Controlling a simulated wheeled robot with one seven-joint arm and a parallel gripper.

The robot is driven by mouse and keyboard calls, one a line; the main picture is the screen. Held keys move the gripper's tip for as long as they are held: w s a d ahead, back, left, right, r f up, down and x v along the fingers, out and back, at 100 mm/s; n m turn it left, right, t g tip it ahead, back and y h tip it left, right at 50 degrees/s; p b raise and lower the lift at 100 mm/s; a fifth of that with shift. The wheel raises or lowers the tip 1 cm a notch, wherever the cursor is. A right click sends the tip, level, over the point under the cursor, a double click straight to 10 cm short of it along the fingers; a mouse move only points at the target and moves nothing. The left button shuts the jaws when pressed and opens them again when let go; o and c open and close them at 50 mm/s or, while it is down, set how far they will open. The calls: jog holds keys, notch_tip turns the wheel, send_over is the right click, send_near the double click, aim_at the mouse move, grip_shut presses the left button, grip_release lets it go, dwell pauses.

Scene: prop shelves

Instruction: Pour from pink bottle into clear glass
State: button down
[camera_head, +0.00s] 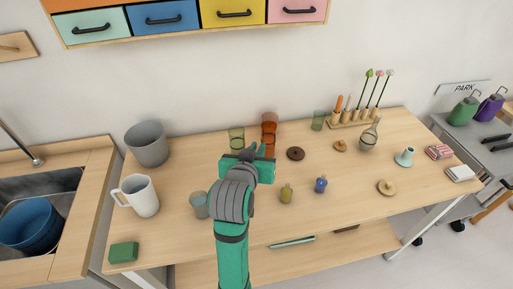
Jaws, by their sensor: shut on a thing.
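My gripper (252,152), teal with a grey wrist, is over the left-centre of the wooden table. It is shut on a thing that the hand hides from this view. No pink bottle can be made out in the open. A greyish see-through glass (199,206) stands upright left of my forearm, near the front of the table. Greenish see-through glasses stand behind my gripper (236,136) and farther right (318,120). Orange see-through glasses (269,122) stand just behind my gripper, partly covered by it. A clear round flask (369,137) stands at the right.
A small olive bottle (286,194) and a blue bottle (321,185) stand right of my gripper. A white mug (140,195), grey bucket (147,144) and green block (123,252) are left. A tool rack (352,122) stands at the back. The front right of the table has free room.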

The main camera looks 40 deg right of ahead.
jog(key=n+g+h, duration=0.1)
jog(key=n, duration=0.2)
jog(key=w+a+f+n+g+h, duration=0.1)
jog(key=n+h, duration=0.1)
jog(key=n, duration=0.1)
jog(key=w+n+g+h, duration=0.1)
jog(key=n, duration=0.1)
jog(key=shift+a+f+n+h, duration=0.25)
jog(key=shift+f+n+h, duration=0.05)
jog(key=shift+f+n, duration=0.1)
jog(key=shift+f+n+g+h, duration=0.35)
jog(key=shift+f+n, duration=0.25)
jog(key=shift+n, duration=0.4)
dwell(3.0)
jog(key=shift+s+r, duration=0.1)
dwell(0.4)
